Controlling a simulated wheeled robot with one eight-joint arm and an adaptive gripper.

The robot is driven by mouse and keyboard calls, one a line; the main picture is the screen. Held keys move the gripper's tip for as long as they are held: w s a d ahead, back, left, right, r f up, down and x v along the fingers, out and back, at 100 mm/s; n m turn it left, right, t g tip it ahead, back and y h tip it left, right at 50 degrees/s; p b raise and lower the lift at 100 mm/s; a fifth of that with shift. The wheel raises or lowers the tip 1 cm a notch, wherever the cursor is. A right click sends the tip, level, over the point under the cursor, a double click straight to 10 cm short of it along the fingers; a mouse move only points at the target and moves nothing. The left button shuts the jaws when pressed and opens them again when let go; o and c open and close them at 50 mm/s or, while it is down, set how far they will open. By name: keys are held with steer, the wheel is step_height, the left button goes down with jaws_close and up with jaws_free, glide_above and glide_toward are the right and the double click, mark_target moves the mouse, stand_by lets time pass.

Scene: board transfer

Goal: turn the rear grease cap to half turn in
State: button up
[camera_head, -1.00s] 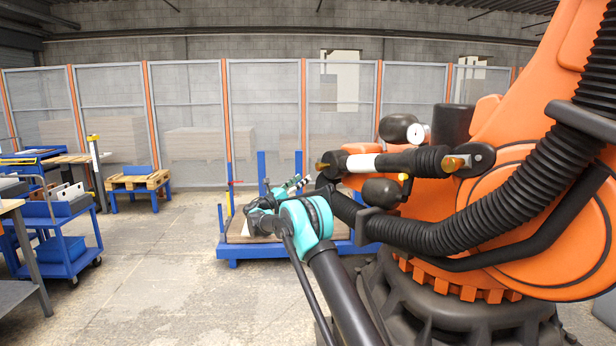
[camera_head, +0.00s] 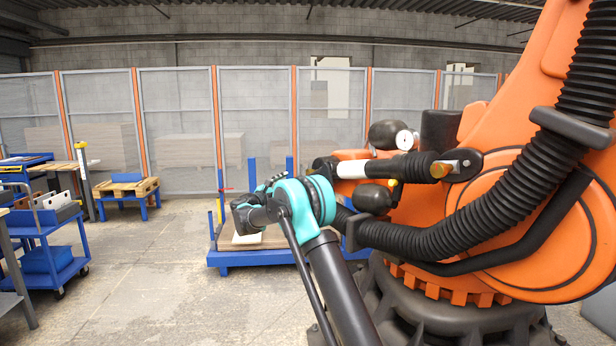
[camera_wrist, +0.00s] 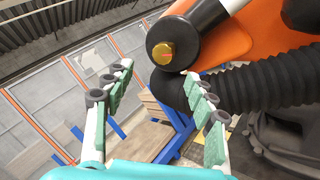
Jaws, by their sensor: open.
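A brass grease cap (camera_wrist: 163,53) with a red mark on its face sits in a round black housing on the orange machine in the wrist view. The frames do not label it front or rear. My gripper (camera_wrist: 157,76) is open and empty, its two fingers apart, with the cap just beyond and above the fingertips. In the head view my gripper is small and partly hidden behind my teal joint, left of the machine's black-and-white cylinder (camera_head: 352,167). Another brass-coloured fitting (camera_head: 440,170) shows at the cylinder's right end.
The orange machine (camera_head: 520,215) with thick black ribbed hoses (camera_head: 440,235) fills the right. A blue pallet cart (camera_head: 240,258) stands behind my arm. A blue trolley (camera_head: 48,255) is at the left. Open concrete floor lies between.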

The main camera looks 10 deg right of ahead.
mark_target(308, 174)
steer(key=s+r+m+y, duration=0.2)
steer(key=s+m+y, duration=0.25)
steer(key=m, duration=0.45)
steer(key=shift+t+h, duration=0.3)
steer(key=shift+h, duration=0.15)
steer(key=x, duration=1.6)
steer(key=shift+w+f, duration=0.35)
steer(key=shift+w, duration=0.05)
steer(key=c, duration=1.2)
